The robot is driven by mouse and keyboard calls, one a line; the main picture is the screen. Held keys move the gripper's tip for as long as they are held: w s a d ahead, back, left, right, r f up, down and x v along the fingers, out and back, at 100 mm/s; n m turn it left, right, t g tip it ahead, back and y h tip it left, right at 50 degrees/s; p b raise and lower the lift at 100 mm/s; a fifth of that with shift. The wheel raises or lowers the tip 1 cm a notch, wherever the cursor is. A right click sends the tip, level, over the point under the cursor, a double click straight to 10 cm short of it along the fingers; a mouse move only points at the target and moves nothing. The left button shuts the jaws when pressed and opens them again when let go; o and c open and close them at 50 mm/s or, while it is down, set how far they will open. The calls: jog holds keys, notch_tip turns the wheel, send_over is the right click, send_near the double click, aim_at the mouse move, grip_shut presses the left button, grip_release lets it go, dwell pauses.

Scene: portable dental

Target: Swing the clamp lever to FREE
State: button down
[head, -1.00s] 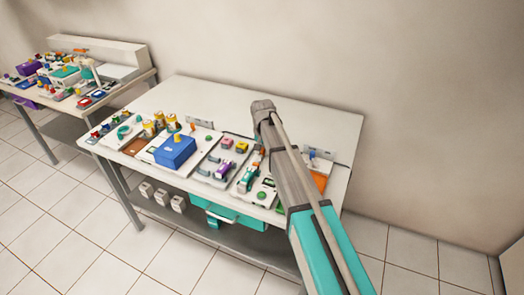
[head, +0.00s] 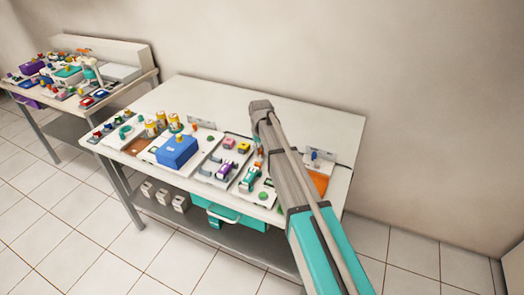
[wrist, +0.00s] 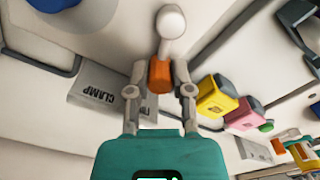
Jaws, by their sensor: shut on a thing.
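In the wrist view the clamp lever has a white round end (wrist: 171,20), a white stem and an orange grip (wrist: 159,76). My gripper (wrist: 160,72) has one finger on each side of the orange grip and is shut on it. A grey label plate (wrist: 84,105) lies behind. Its left part reads CLAMP; on its right part one letter like F shows, the rest hidden by a finger. In the head view my arm hides most of the lever and the gripper.
Yellow (wrist: 214,98) and pink (wrist: 243,112) blocks sit close to the right of my gripper. A dark rod runs along the plate's left. In the head view a blue box (head: 176,151) and several small parts stand along the table's (head: 310,115) front; its back is bare.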

jog(key=shift+s+a+n, duration=0.1)
jog(key=shift+a+n, duration=0.15)
jog(key=shift+n, duration=0.55)
jog(key=shift+a+n, duration=0.25)
jog(key=shift+n, duration=0.55)
jog(key=c, duration=0.5)
grip_release()
jog(key=shift+r, duration=0.1)
